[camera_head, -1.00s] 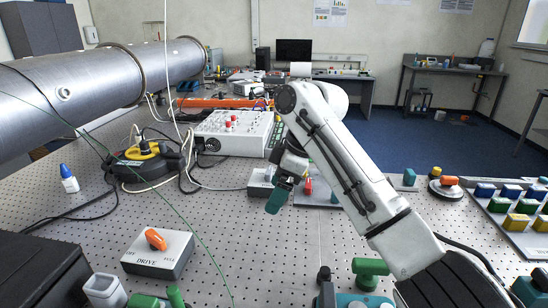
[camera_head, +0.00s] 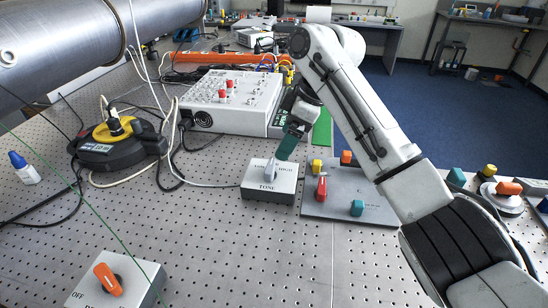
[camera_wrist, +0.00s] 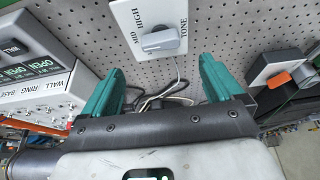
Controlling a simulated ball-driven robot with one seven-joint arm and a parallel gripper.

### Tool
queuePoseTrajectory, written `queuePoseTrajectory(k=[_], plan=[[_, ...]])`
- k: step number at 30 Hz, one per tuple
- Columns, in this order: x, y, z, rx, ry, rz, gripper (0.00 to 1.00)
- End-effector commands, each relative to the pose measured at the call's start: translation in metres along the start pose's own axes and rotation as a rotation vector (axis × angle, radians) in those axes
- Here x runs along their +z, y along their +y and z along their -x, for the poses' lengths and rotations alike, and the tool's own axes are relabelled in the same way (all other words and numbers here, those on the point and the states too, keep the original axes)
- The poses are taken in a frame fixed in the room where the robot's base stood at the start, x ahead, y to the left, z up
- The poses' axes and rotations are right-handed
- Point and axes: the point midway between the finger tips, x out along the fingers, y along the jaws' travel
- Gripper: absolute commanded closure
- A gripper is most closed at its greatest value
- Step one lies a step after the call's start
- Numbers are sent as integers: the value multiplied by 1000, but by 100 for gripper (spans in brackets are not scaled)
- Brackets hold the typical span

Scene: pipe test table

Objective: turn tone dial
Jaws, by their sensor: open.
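The tone dial is a pale grey bar-shaped knob (camera_head: 271,169) on a white-topped box (camera_head: 268,191) marked TONE, standing on the perforated table. In the wrist view the knob (camera_wrist: 162,41) lies crosswise on its white plate (camera_wrist: 128,14), with MID and HIGH readable beside it. My gripper (camera_head: 284,152) has green fingers and points down just above the box, close to the knob. In the wrist view my gripper (camera_wrist: 158,77) is open and empty, and the knob sits ahead of the gap, not between the fingers. The knob's lower scale marks are too small to read.
A grey board (camera_head: 337,205) with coloured knobs stands right beside the tone box. A white instrument box (camera_head: 235,100) is behind. A drive dial box (camera_head: 118,285) is at front left. A black and yellow cable reel (camera_head: 115,142) is at left. The table in front is clear.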

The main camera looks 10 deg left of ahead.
Motion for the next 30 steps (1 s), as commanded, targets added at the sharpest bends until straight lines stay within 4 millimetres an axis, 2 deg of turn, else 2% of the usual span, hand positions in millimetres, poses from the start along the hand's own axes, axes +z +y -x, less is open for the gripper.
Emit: queuePoseTrajectory(k=[9,15,21,28,30], plan=[[0,-1,-58,-4,-2,-1,6],[0,-1,-83,-3,-2,-1,6],[0,0,-92,-1,-1,0,6],[1,0,-93,-1,-1,0,6],[1,0,-93,-1,-1,0,12]])
